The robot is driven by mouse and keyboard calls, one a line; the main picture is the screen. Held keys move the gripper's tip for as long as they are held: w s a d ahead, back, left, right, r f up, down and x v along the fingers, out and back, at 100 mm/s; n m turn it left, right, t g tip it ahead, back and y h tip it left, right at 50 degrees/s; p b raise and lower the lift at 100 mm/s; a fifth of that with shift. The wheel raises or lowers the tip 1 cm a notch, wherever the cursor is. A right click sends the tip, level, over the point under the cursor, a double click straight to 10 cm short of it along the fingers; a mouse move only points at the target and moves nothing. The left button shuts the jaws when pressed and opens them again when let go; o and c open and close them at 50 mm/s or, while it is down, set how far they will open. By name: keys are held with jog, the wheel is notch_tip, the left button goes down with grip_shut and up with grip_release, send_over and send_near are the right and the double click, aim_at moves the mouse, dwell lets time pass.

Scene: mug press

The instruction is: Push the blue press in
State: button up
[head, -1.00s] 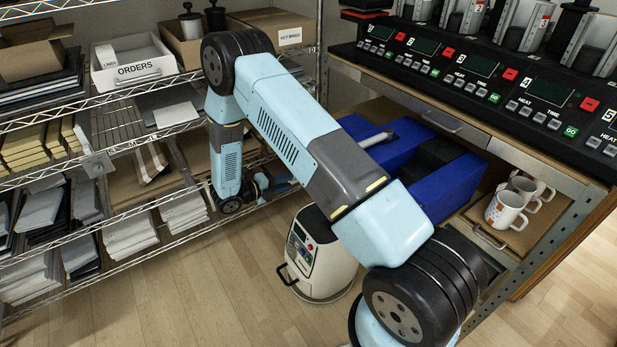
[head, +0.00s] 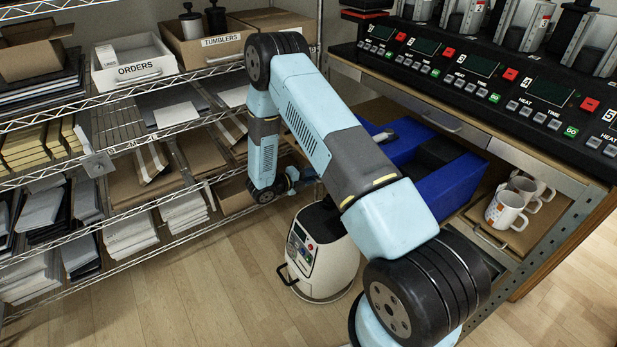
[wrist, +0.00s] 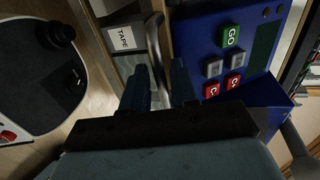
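The blue press (head: 459,186) sits on the shelf under the counter, partly hidden behind my arm, with a black part in its middle. In the wrist view, a blue panel (wrist: 205,28) with a green GO button and grey and red buttons fills the upper right. My gripper (wrist: 160,76) shows there with its two dark fingers apart and nothing seen held between them. The fingers are to the left of the blue panel; whether they touch it I cannot tell.
A curved metal handle (wrist: 155,42) and a TAPE label (wrist: 124,38) are just beyond the fingers. A white machine (head: 322,262) stands on the floor. White mugs (head: 505,210) stand right of the press. A wire shelf (head: 120,150) is at left; front floor is clear.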

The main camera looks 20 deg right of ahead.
jog(key=shift+c, duration=0.3)
grip_shut()
